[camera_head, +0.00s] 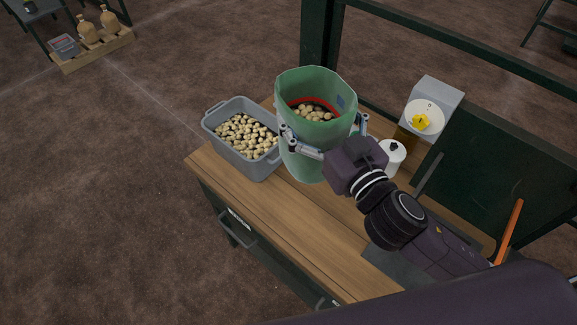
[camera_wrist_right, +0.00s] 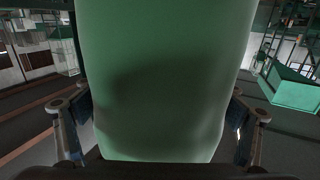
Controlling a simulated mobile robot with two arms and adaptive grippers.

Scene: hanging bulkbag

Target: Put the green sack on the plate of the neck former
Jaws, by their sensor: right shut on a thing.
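The green sack (camera_head: 303,165) is open at the top and upright, with a red band inside and pale potato-like pieces in it. It stands at or just above the wooden bench; I cannot tell if it touches. My right gripper (camera_head: 325,138) is shut around the sack's sides, one finger on each side. In the right wrist view the sack (camera_wrist_right: 165,80) fills the middle between the fingers of the right gripper (camera_wrist_right: 160,130). The device with a white round plate (camera_head: 424,117) and a yellow piece on it stands at the bench's back right; I cannot tell if it is the neck former. My left gripper is not in view.
A grey bin (camera_head: 262,168) of similar pale pieces sits left of the sack on the wooden bench (camera_head: 270,210). A white spool (camera_head: 392,160) stands right of the sack. A dark green frame (camera_head: 450,57) runs behind the bench. An orange bar (camera_head: 509,230) rises at the right.

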